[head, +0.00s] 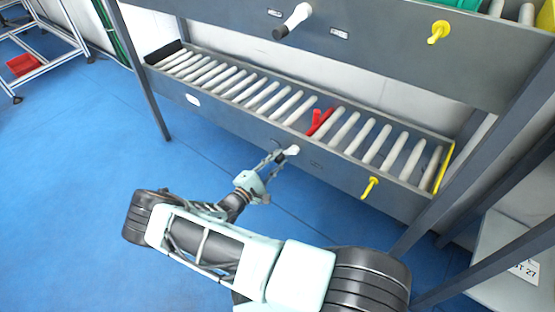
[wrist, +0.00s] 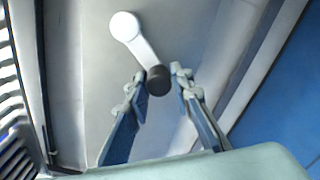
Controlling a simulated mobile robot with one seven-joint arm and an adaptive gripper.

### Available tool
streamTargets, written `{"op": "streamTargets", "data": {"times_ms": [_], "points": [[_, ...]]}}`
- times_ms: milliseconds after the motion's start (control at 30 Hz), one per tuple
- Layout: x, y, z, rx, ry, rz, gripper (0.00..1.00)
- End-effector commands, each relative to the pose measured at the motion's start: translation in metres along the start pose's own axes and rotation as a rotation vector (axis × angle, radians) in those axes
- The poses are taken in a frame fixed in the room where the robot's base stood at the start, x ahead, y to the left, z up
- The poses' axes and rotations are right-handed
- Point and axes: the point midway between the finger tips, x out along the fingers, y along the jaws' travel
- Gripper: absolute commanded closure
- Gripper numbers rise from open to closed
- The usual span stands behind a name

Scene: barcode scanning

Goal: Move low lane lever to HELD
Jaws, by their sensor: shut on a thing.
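The low lane lever (head: 293,149) is a short white crank on the front panel of the low roller lane (head: 225,113). In the wrist view the lever (wrist: 137,43) runs from a round white hub at upper left down to a dark knob (wrist: 158,79). My gripper (head: 279,157) reaches the lever from the front. In the wrist view my gripper (wrist: 158,83) has one finger on each side of the dark knob, shut on it. The lever's position label is not readable.
An upper lane (head: 390,58) overhangs the low one and has its own white lever (head: 297,17). A red forked piece (head: 319,122) stands among the low rollers. Yellow knobs (head: 370,187) stick out at right. The blue floor (head: 75,190) at left is clear.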

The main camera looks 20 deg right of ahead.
Motion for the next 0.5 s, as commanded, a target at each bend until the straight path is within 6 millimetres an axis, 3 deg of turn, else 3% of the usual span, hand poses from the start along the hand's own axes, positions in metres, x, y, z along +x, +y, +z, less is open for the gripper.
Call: {"op": "streamTargets", "data": {"times_ms": [67, 100, 200, 500], "points": [[0.0008, -0.0017, 0.0031, 0.005, -0.008, -0.003, 1.00], [0.0008, -0.0015, 0.0030, 0.004, -0.008, -0.003, 0.75], [0.0007, -0.0010, 0.0023, 0.003, -0.006, -0.002, 0.64], [-0.0012, 0.0003, 0.0006, 0.002, -0.002, 0.000, 0.64]]}}
